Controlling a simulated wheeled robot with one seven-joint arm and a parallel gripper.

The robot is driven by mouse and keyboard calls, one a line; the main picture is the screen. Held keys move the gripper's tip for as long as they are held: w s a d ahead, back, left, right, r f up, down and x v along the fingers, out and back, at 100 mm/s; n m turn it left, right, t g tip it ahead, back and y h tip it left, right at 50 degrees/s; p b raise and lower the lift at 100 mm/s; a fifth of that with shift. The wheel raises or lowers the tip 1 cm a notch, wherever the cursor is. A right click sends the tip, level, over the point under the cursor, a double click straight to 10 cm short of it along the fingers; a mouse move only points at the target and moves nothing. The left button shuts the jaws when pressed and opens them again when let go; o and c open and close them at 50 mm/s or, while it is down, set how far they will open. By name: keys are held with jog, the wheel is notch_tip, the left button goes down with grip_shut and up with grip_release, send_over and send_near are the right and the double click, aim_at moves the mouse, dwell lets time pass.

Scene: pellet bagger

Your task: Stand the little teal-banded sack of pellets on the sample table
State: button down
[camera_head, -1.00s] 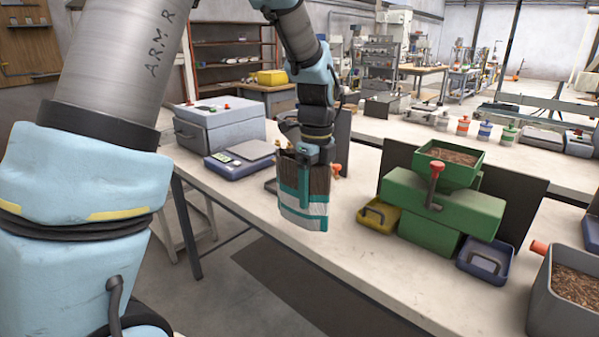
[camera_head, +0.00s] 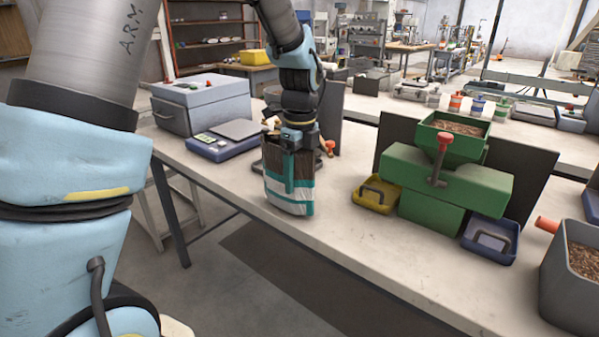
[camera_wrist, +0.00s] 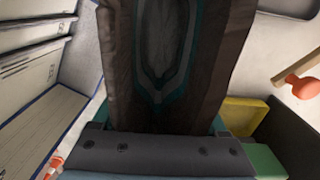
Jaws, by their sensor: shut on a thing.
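The teal-banded sack (camera_head: 289,186) is brown above and white below, with teal bands. It hangs upright under my gripper (camera_head: 297,145), near the front edge of the pale table (camera_head: 345,240). My gripper is shut on the sack's top. I cannot tell whether the sack's base touches the table or is just above it. In the wrist view the sack (camera_wrist: 125,70) fills the middle, with its folded top close to the jaws.
A blue scale (camera_head: 222,141) and a grey box (camera_head: 200,103) stand left of the sack. Right of it are a yellow tray (camera_head: 376,196), a green machine (camera_head: 447,186) and a blue tray (camera_head: 489,240). A grey bin of pellets (camera_head: 562,290) stands far right.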

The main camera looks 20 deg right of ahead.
jog(key=shift+f, duration=0.45)
grip_release()
dwell(0.3)
